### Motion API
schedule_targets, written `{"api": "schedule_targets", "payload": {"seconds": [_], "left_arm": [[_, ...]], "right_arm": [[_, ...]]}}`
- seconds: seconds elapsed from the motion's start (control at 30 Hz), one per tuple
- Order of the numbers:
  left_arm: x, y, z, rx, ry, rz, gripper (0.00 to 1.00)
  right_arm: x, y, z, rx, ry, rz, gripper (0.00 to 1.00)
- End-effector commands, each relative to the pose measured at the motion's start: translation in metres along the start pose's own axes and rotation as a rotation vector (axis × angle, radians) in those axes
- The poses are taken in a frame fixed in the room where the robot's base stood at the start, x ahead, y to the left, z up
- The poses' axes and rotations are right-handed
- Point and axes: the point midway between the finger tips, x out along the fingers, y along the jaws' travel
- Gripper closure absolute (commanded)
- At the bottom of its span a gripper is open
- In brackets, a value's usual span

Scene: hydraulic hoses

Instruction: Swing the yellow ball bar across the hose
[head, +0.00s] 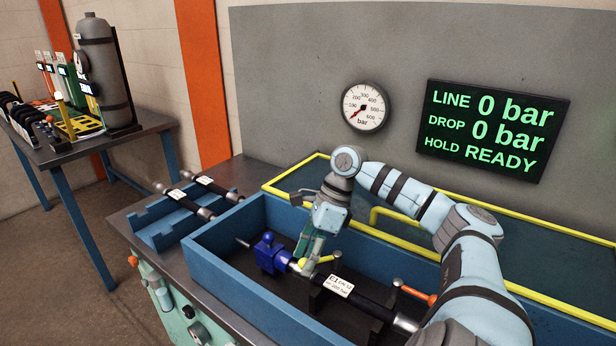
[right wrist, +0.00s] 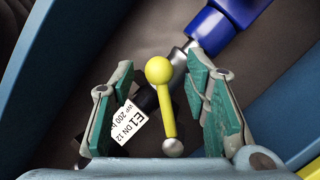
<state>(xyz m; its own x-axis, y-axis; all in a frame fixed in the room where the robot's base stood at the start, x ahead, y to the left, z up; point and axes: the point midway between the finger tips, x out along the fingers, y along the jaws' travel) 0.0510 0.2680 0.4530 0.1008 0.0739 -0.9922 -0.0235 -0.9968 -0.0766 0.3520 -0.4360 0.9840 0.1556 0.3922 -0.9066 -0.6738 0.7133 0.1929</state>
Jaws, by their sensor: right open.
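The yellow ball bar (head: 303,263) is in the blue test trough, by the silver end of the hose. In the right wrist view the yellow ball (right wrist: 159,70) appears over the hose's silver fitting, and its bar runs down to a silver knob. I cannot tell whether it touches the hose. The black hose (head: 372,307) lies along the trough with a white E1 label, which also shows in the right wrist view (right wrist: 125,122). My right gripper (head: 309,256) is open, its green-padded fingers on either side of the yellow bar, seemingly without touching it. My left gripper is out of view.
A dark blue coupling (head: 270,253) sits at the hose's left end. An orange bar (head: 418,294) is farther right. The trough wall (head: 225,270) and a yellow-framed guard (head: 300,172) surround the work. Other hoses lie in a blue rack (head: 160,232) at left.

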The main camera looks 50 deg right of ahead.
Motion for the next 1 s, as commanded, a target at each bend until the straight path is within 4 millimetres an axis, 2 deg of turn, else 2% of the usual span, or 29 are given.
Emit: {"api": "schedule_targets", "payload": {"seconds": [0.07, 0.3, 0.4, 0.67, 0.77, 0.83, 0.87, 0.93, 0.97, 1.0], "left_arm": [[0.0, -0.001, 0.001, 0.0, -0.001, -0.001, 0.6], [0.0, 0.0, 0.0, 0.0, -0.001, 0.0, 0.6], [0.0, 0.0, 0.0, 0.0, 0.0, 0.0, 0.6], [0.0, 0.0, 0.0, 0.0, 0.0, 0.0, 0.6], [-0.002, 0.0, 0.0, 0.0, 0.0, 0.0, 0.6], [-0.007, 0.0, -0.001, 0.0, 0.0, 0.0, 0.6], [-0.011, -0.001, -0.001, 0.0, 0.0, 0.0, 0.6], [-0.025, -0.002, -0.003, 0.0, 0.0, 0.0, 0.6], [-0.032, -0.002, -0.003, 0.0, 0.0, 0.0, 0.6], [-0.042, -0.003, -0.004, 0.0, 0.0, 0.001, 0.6]], "right_arm": [[-0.006, 0.0, 0.0, 0.0, 0.0, -0.001, 0.58], [-0.055, -0.001, 0.001, -0.001, -0.005, -0.003, 0.58], [-0.07, -0.001, 0.001, -0.001, -0.004, -0.002, 0.58], [-0.075, 0.0, 0.0, 0.0, 0.0, 0.001, 0.58], [-0.074, -0.001, 0.006, -0.001, -0.024, -0.001, 0.72], [-0.071, -0.003, 0.034, -0.001, -0.128, -0.005, 0.83], [-0.07, -0.005, 0.055, 0.002, -0.206, -0.008, 0.88], [-0.078, -0.006, 0.125, 0.036, -0.483, 0.001, 0.99], [-0.09, -0.006, 0.162, 0.069, -0.637, 0.016, 1.0], [-0.115, -0.006, 0.212, 0.138, -0.871, 0.054, 1.0]]}}
